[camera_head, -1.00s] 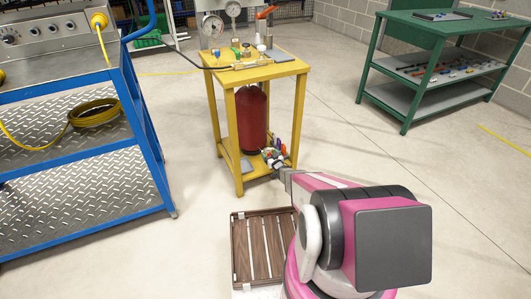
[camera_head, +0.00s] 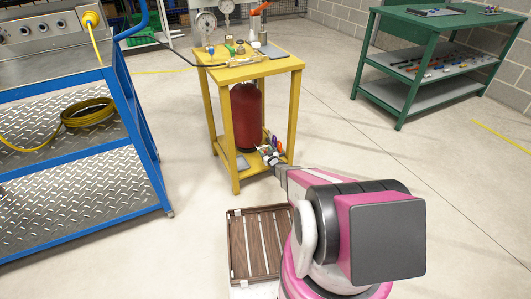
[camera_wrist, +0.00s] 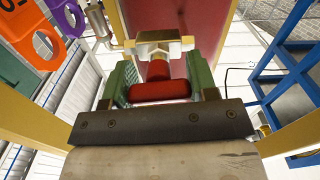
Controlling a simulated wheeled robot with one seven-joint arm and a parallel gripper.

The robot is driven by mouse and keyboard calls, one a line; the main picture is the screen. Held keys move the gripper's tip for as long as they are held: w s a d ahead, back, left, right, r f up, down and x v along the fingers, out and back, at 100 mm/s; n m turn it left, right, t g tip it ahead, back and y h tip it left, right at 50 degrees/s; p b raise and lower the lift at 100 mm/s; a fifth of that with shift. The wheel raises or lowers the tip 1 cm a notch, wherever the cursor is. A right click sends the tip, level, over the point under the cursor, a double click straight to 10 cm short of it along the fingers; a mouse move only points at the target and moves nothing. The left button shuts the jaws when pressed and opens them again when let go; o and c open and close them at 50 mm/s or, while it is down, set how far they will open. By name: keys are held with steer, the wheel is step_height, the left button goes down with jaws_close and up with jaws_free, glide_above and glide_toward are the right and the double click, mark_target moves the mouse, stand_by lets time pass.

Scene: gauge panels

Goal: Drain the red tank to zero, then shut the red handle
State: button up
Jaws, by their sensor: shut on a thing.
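The red tank (camera_head: 246,115) stands upright inside a yellow stand (camera_head: 265,68). It also fills the back of the wrist view (camera_wrist: 200,25). In the wrist view, a red handle (camera_wrist: 160,91) joins a pale metal valve body (camera_wrist: 158,45) in front of the tank. My gripper (camera_wrist: 159,78) has its green-padded fingers on either side of the red handle and is shut on it. In the head view, my gripper (camera_head: 276,165) is at the stand's lower right front, and the handle there is too small to make out. Dial gauges (camera_head: 206,21) stand on top, with unreadable needles.
Orange (camera_wrist: 20,38) and purple (camera_wrist: 66,18) tags hang left of my fingers. An orange-red lever (camera_head: 260,8) sits on the stand top. A brown slatted crate (camera_head: 236,245) lies on the floor beside my arm. A blue cart (camera_head: 150,140) is left, a green bench (camera_head: 408,90) right.

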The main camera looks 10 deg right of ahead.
steer(key=n, duration=0.4)
steer(key=shift+a, duration=0.1)
steer(key=n, duration=0.4)
steer(key=shift+a+f+n, duration=0.1)
steer(key=shift+f+n, duration=0.05)
steer(key=shift+n, duration=0.25)
steer(key=n, duration=0.4)
steer(key=shift+s+f+n, duration=0.1)
steer(key=shift+n, duration=1.8)
steer(key=shift+f, duration=0.1)
steer(key=o, duration=0.9)
steer(key=shift+o, duration=0.2)
